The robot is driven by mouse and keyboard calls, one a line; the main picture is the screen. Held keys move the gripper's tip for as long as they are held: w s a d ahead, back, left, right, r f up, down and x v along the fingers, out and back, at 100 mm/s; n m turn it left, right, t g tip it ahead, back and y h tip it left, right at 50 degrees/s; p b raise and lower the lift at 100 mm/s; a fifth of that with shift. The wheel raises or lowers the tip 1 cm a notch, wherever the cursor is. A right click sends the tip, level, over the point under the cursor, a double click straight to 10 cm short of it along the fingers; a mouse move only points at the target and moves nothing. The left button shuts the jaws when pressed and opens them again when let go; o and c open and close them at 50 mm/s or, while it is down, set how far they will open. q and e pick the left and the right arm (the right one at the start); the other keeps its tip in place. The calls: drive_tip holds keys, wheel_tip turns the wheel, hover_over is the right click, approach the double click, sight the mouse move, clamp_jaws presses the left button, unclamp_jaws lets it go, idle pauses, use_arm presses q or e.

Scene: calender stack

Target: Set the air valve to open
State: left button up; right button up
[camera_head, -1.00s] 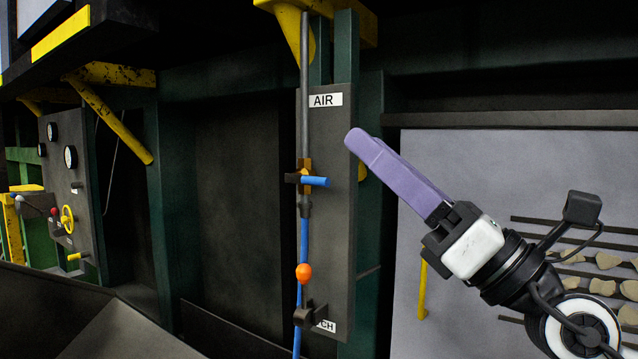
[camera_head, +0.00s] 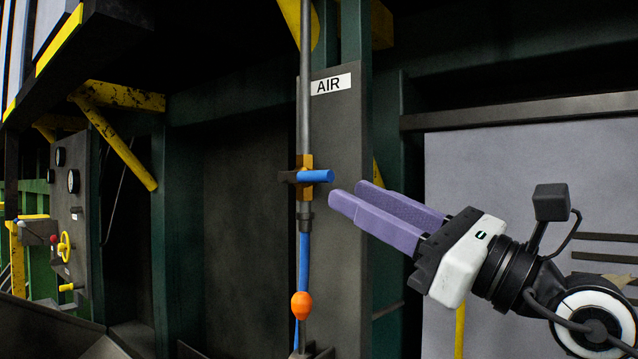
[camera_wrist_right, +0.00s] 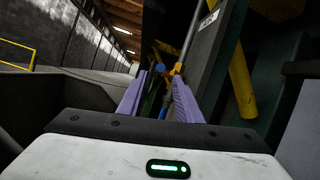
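The air valve (camera_head: 306,177) has a brass body and a blue handle (camera_head: 317,176) that lies across the vertical grey pipe, pointing right. It sits below the AIR label (camera_head: 331,85) on a grey panel. My right gripper (camera_head: 350,196) is just right of and slightly below the handle tip, apart from it, with its purple fingers spread and empty. In the right wrist view the blue handle end (camera_wrist_right: 160,68) and brass body (camera_wrist_right: 178,69) show beyond and between the open fingers (camera_wrist_right: 158,88). My left gripper is not in view.
An orange knob (camera_head: 302,305) hangs on the blue hose below the valve. A gauge panel (camera_head: 70,215) with a yellow wheel stands at the left. A yellow diagonal brace (camera_head: 118,140) and dark green posts (camera_head: 180,230) frame the space.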

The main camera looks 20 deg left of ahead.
sight(317, 177)
drive_tip(key=p+x, duration=0.1)
drive_tip(key=x, duration=0.7)
drive_tip(key=shift+a, duration=0.15)
clamp_jaws()
drive_tip(key=shift+r, duration=0.1)
